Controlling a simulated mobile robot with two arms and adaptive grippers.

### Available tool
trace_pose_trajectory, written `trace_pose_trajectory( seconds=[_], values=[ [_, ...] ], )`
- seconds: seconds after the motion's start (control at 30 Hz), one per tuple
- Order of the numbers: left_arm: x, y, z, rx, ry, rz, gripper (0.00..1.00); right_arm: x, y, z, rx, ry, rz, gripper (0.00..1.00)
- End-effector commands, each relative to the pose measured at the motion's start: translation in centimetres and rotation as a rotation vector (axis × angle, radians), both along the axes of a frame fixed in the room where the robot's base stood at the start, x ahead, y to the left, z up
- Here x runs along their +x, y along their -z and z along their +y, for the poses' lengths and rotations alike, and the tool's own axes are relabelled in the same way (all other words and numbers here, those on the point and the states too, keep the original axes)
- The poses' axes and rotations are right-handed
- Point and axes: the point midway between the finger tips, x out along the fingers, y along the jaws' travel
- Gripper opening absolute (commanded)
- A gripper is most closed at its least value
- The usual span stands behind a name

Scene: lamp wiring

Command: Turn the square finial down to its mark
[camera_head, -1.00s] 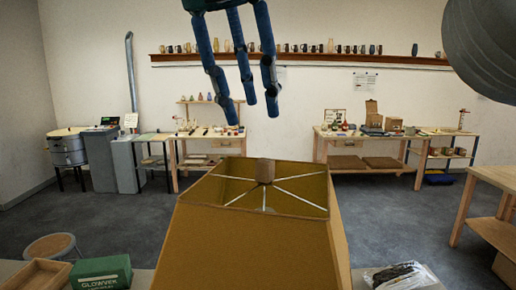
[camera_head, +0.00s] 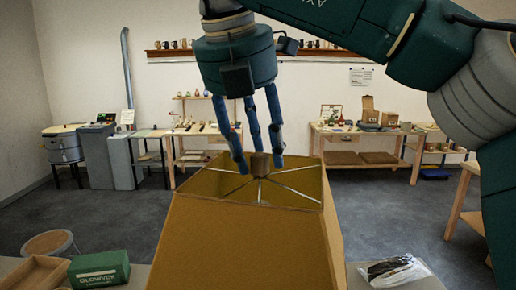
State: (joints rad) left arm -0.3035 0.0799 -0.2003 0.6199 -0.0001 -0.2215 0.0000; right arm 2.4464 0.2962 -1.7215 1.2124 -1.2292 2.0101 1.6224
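The square finial (camera_head: 260,165) is a small brown block at the centre of the wire spokes in the open top of a mustard-coloured lampshade (camera_head: 243,245). My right gripper (camera_head: 260,163) comes down from above. Its blue fingers are spread around the finial, with one tip at its left, one at its right and one behind. Small gaps seem to show beside the finial; contact cannot be made out. No mark can be made out on the finial. My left gripper is not in view.
A green box (camera_head: 99,269) and a wooden tray (camera_head: 33,273) are at the front left. A clear bag with dark contents (camera_head: 393,271) lies at the front right. Workbenches (camera_head: 365,146) stand along the far wall, with open floor between.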

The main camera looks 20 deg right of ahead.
Motion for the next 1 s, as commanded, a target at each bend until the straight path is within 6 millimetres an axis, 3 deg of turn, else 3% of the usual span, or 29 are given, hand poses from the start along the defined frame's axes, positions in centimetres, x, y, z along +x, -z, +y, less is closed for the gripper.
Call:
trace_pose_trajectory(
  seconds=[0.2,0.4,0.63,0.8,1.0],
  values=[
    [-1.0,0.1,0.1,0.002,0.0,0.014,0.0,0.0,0.1,0.0,0.0,0.0,0.0,0.39],
    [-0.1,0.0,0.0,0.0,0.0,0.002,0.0,0.0,0.0,0.0,0.0,0.0,0.001,0.01],
    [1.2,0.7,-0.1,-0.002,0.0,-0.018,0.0,-0.1,0.4,-0.1,0.003,-0.063,0.003,0.01],
    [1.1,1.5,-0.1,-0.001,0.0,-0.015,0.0,-0.1,0.3,-0.3,0.002,-0.211,0.003,0.02],
    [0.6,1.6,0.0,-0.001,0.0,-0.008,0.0,-0.2,0.1,-0.3,-0.004,-0.252,0.004,0.02]
  ],
)
